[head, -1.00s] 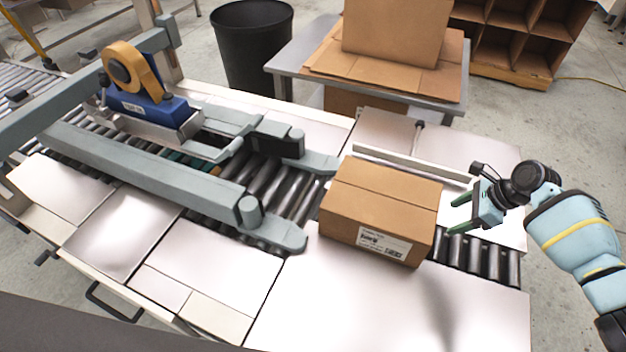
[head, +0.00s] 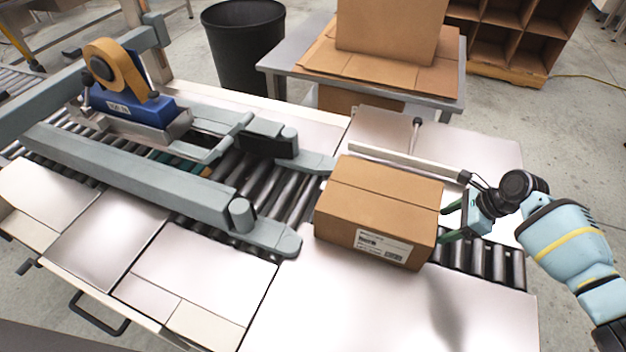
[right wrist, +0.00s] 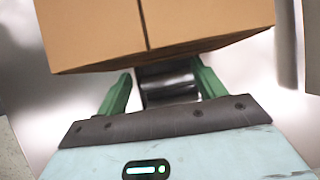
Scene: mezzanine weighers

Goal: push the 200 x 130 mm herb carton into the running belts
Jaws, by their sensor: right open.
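The brown herb carton (head: 375,208) sits closed on the rollers, with a white label on its near side. It stands just right of the mouth between the grey side belts (head: 140,175) of the taping machine. My right gripper (head: 447,222) is open at the carton's right end, its green fingertips at or very near the cardboard. In the right wrist view the carton (right wrist: 100,30) fills the top, just beyond the two open green fingers (right wrist: 160,85). Whether they touch it I cannot tell. My left gripper is not in view.
An orange tape roll on a blue tape head (head: 130,100) stands over the rollers at left. A metal guide rail (head: 400,160) runs behind the carton. A side table (head: 285,55) with cardboard and a black bin (head: 245,50) stand behind. The near metal top (head: 350,305) is clear.

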